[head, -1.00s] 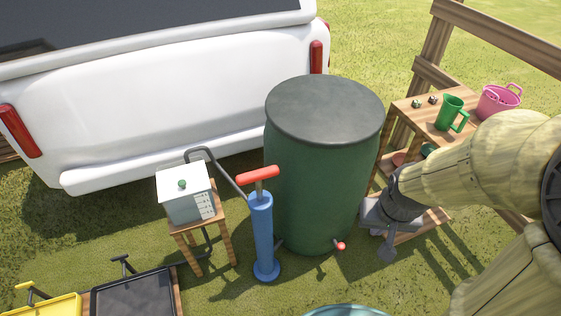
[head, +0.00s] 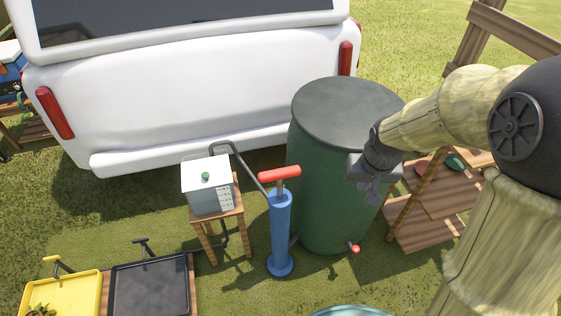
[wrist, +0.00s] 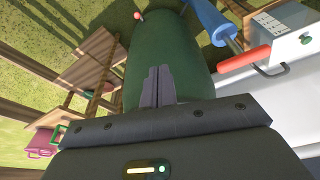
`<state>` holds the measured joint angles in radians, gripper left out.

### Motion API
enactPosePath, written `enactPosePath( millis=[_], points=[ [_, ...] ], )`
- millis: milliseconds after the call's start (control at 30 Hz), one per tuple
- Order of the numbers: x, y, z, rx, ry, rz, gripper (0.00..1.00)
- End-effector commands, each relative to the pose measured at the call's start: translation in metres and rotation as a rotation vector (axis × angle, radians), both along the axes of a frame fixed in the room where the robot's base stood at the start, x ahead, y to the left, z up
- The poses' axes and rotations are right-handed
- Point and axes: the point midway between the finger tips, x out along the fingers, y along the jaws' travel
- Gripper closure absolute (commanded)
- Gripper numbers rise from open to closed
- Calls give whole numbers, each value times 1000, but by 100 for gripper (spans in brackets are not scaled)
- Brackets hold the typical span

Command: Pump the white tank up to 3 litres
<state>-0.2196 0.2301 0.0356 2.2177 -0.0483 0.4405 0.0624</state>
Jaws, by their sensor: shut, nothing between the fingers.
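The white tank (head: 206,184) is a small box with a green knob on its lid and level marks on its side; it stands on a wooden stool (head: 228,216). The blue pump (head: 281,232) stands upright to its right, with a red T-handle (head: 279,173) low on its top. A grey hose (head: 240,166) arches between tank and pump. The tank's water level is too small to tell. My gripper (head: 368,196) is shut and empty, in front of the green barrel's right side, well right of the handle. In the wrist view, my shut fingers (wrist: 157,86) point across the barrel.
The large green barrel (head: 330,190) with a red-tipped tap stands right behind the pump. A white vehicle (head: 200,95) is at the back. A wooden shelf (head: 425,225) stands at right. A yellow tray (head: 75,296) and a black tray (head: 150,287) are front left.

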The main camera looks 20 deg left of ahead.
Motion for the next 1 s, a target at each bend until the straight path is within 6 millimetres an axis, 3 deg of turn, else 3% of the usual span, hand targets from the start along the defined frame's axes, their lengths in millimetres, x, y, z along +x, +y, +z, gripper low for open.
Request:
enactPosePath(
  millis=[33, 200, 300, 400, 533, 833, 1000],
  points=[
    [18, 31, 9, 1, -3, 56, 100],
    [56, 130, 19, 8, -15, 207, 100],
    [65, 179, 20, 14, -22, 270, 100],
    [68, 209, 20, 17, -26, 308, 100],
    [69, 221, 19, 19, -28, 321, 100],
    [69, 220, 18, 19, -28, 320, 100],
    [72, 221, 6, 19, -27, 320, 100]
  ],
)
